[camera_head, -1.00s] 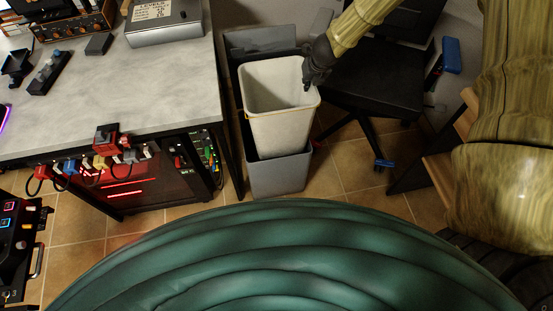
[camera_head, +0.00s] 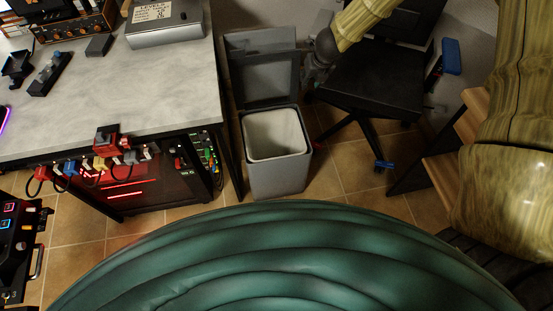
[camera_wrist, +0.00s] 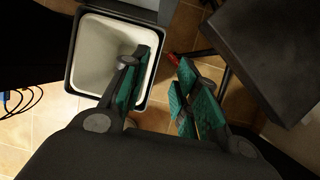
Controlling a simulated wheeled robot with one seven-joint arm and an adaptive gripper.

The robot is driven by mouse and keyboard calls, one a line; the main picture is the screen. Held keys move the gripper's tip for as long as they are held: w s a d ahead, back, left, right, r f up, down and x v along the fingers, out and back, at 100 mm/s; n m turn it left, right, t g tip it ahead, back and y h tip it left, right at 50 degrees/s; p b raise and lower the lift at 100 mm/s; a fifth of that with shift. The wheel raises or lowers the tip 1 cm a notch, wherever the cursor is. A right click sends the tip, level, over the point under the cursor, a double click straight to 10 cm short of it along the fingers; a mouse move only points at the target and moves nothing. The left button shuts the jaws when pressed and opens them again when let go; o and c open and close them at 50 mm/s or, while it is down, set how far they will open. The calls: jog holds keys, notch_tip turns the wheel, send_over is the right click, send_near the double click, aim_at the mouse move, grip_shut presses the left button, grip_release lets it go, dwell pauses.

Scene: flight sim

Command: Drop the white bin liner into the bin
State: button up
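The white bin liner (camera_head: 274,135) sits inside the grey bin (camera_head: 279,177), its rim near the bin's top edge. The bin's lid (camera_head: 264,78) is raised behind it. In the wrist view the liner (camera_wrist: 100,48) lies within the bin's dark rim (camera_wrist: 77,32). My gripper (camera_head: 308,78) is above and to the right of the bin, beside the lid, and partly dark in the head view. In the wrist view my gripper (camera_wrist: 160,95) has its green-padded fingers apart with nothing between them. The left finger overlaps the view of the liner.
A grey-topped desk (camera_head: 150,88) with switches and cables along its front stands left of the bin. A black office chair (camera_head: 372,92) stands to the right. A wooden-edged unit (camera_head: 447,168) is at the far right. Tiled floor (camera_head: 335,178) is open in front of the chair.

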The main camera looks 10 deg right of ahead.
jog(key=v, duration=0.8)
jog(key=shift+r, duration=0.25)
jog(key=shift+s, duration=0.1)
jog(key=s+f+n+g+h+p, duration=0.1)
jog(key=s+f+n+p, duration=0.1)
jog(key=s+f+n, duration=0.65)
jog(key=s+f+n+g+h+p, duration=0.1)
jog(key=s+f+n+g+p, duration=0.3)
jog(key=s+n, duration=0.65)
jog(key=s+a+f+n+p, duration=0.1)
jog(key=s+a+f+n, duration=0.1)
jog(key=s+n, duration=0.6)
jog(key=s+a+f+n+y+p, duration=0.1)
jog(key=s+a+f+n, duration=0.1)
jog(key=s+n, duration=0.6)
jog(key=s+f, duration=0.1)
jog(key=s, duration=0.6)
jog(key=shift+n, duration=0.4)
jog(key=shift+f, duration=0.1)
